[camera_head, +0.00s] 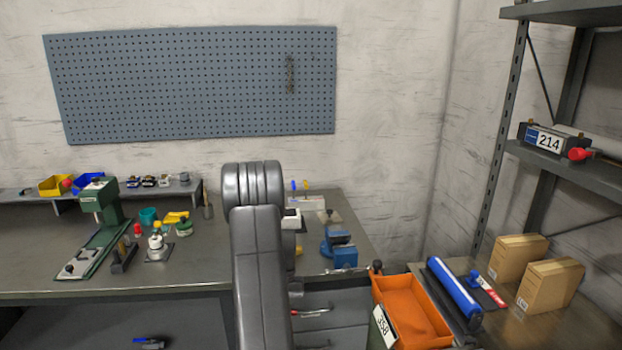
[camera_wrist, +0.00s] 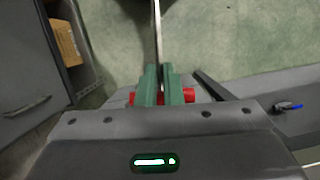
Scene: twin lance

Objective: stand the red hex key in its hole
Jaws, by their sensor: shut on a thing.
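My gripper (camera_wrist: 160,75) shows in the wrist view with its two green fingers closed. It is shut on the red hex key (camera_wrist: 188,95); red handle parts show on both sides of the fingers, and a thin metal shaft (camera_wrist: 157,20) runs out past the fingertips over the floor. In the head view my own arm hides the gripper and key. A pale block (camera_head: 312,203) at the back of the bench, right of my arm, has a blue and a yellow upright piece on it and looks like the key stand. Its holes are too small to make out.
The bench holds a green press (camera_head: 104,215) at left and a blue vise (camera_head: 340,249) at right. An orange bin (camera_head: 412,310) stands at lower right. In the wrist view, a grey drawer front (camera_wrist: 25,75) and a cardboard box (camera_wrist: 66,42) are at left.

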